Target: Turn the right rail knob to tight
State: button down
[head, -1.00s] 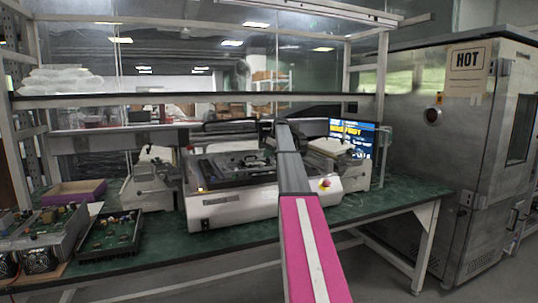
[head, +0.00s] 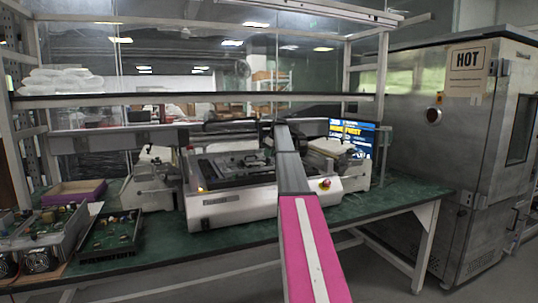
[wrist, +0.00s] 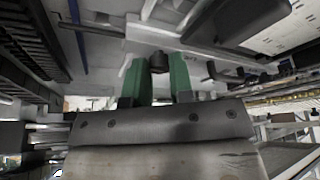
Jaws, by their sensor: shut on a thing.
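In the wrist view my gripper (wrist: 158,80) has two green fingers, one on each side of a small dark knob (wrist: 158,62). It is shut on this knob, which sits against a pale panel of the machine. The knob's marking and turn angle cannot be made out. In the head view the white and black bench machine (head: 235,205) stands on the green bench. My arm reaches over its right part, and my gripper and the knob cannot be made out there.
Circuit boards in a black tray (head: 110,235) and a purple box (head: 75,192) lie on the bench's left. A monitor (head: 352,135) stands behind the machine at right. A grey oven cabinet (head: 430,170) stands right of the bench. A shelf bar (head: 200,98) crosses above.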

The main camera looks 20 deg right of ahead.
jog(key=m+h, duration=0.1)
jog(key=m, duration=0.1)
jog(key=m+t, duration=0.1)
jog(key=m, duration=0.2)
jog(key=shift+s+a+h, duration=0.1)
jog(key=shift+a+h, duration=0.1)
jog(key=shift+h, duration=0.2)
jog(key=m+h, duration=0.1)
jog(key=m, duration=0.2)
jog(key=m+h, duration=0.1)
jog(key=m, duration=0.2)
jog(key=shift+a, duration=0.15)
jog(key=m+h, duration=0.1)
jog(key=m, duration=0.1)
jog(key=m+g+h, duration=0.1)
jog(key=m, duration=0.2)
jog(key=shift+w+a+g, duration=0.1)
jog(key=shift+w+g, duration=0.1)
jog(key=shift+g, duration=0.1)
jog(key=m, duration=0.2)
jog(key=m+g+h, duration=0.1)
jog(key=m, duration=0.2)
jog(key=shift+w+a+g, duration=0.1)
jog(key=shift+g, duration=0.2)
jog(key=shift+m, duration=0.4)
jog(key=c, duration=1)
grip_release()
jog(key=shift+r, duration=0.15)
